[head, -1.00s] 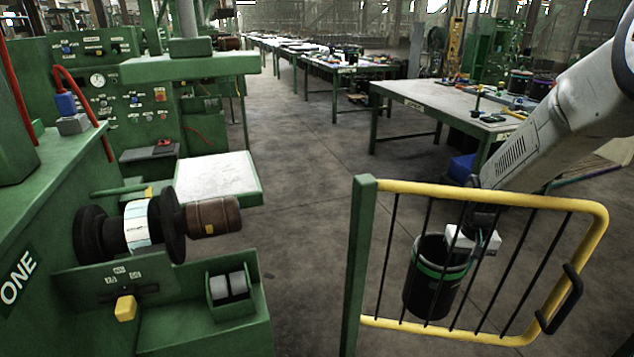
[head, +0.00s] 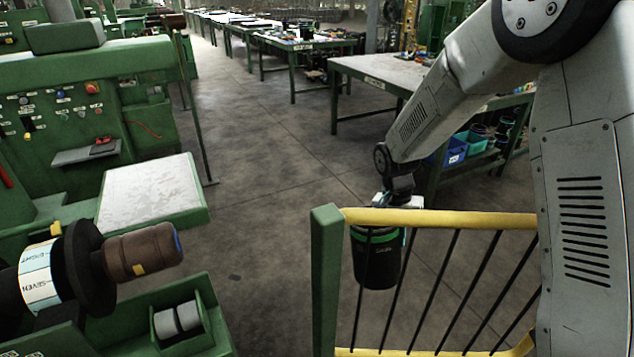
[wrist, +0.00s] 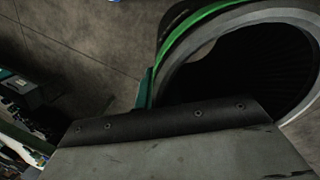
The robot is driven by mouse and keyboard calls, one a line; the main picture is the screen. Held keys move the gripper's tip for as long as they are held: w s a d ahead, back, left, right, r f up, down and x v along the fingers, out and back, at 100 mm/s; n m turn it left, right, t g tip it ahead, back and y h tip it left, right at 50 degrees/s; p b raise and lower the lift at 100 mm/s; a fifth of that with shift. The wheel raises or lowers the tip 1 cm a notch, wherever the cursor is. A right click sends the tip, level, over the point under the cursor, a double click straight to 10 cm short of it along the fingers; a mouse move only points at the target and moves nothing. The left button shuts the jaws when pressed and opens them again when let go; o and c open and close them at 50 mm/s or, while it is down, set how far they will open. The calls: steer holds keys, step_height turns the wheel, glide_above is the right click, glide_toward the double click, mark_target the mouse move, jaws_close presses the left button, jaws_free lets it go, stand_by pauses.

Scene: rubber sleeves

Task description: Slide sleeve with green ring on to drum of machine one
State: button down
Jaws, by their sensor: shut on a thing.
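The black sleeve with a green ring (head: 376,262) hangs upright from my gripper (head: 392,207), behind the gate bars in the head view. My gripper is shut on its upper wall; the gate's top rail partly hides the grip. In the wrist view the sleeve's open end and green ring (wrist: 205,16) fill the upper right, beside the gripper body (wrist: 185,125). The brown drum (head: 142,255) of the machine at left points right, with a blue end and a yellow patch. A gap of floor and the gate post lie between sleeve and drum.
A gate with a yellow rail (head: 440,219) and green post (head: 326,280) stands between me and the sleeve. A white-topped table (head: 150,190) is behind the drum. A green holder with grey rollers (head: 177,320) sits below it. Open floor (head: 270,180) lies beyond.

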steer(key=a+m+g, duration=0.1)
steer(key=a+m, duration=0.1)
steer(key=s+a+r+m+g+y, duration=0.1)
steer(key=a+m+g, duration=0.1)
steer(key=m, duration=0.1)
steer(key=s+a+r+m+g+y, duration=0.1)
steer(key=a+m+g, duration=0.1)
steer(key=a+m, duration=0.1)
steer(key=shift+s+r, duration=0.15)
steer(key=shift+s, duration=0.1)
steer(key=a+r+m+y, duration=1.2)
steer(key=a+r+y, duration=0.1)
steer(key=r+y, duration=0.25)
steer(key=x, duration=1.1)
steer(key=shift+r+g, duration=0.15)
steer(key=shift+g, duration=0.15)
steer(key=shift+s, duration=0.15)
steer(key=x, duration=0.6)
steer(key=shift+a, duration=0.25)
steer(key=shift+r, duration=0.15)
